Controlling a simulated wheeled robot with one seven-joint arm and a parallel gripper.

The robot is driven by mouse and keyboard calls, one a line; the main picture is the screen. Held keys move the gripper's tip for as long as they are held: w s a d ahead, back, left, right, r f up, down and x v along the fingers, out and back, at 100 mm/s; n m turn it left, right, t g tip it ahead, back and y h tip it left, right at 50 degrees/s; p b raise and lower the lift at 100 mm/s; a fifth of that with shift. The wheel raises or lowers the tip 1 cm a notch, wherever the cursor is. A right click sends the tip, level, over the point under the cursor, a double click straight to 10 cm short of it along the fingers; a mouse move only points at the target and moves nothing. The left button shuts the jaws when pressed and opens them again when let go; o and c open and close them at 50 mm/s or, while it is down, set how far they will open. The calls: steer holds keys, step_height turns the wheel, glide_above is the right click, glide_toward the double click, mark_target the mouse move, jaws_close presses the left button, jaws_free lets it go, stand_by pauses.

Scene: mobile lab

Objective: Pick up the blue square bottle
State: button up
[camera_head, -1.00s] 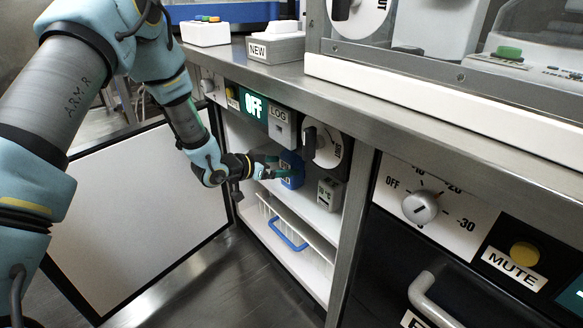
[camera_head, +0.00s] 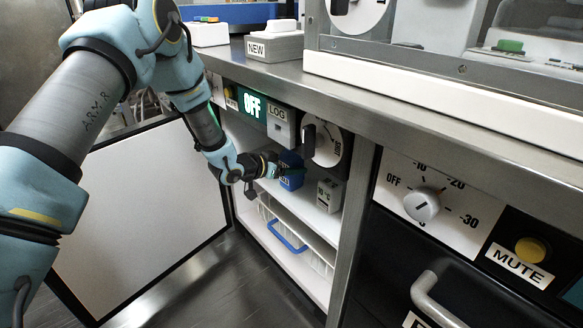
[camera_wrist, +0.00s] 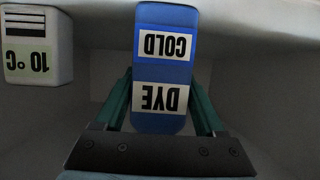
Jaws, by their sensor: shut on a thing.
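The blue square bottle (camera_head: 291,171) is on the upper shelf inside the open cabinet under the counter. In the wrist view the bottle (camera_wrist: 165,70) shows upside down, with labels reading "COLD" and "DYE". My gripper (camera_head: 284,172) reaches into the cabinet from the left. In the wrist view its two green fingers (camera_wrist: 160,105) lie on either side of the bottle and are shut on it. I cannot tell whether the bottle's base still touches the shelf.
A grey-white "10°C" box (camera_head: 330,194) stands right of the bottle on the shelf (camera_head: 308,214); it also shows in the wrist view (camera_wrist: 36,50). Below is a rack with a blue handle (camera_head: 287,236). The open cabinet door (camera_head: 150,215) is at left. The counter edge (camera_head: 400,125) overhangs.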

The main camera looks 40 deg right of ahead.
jaws_close()
steer(key=shift+r, duration=0.2)
stand_by(0.3)
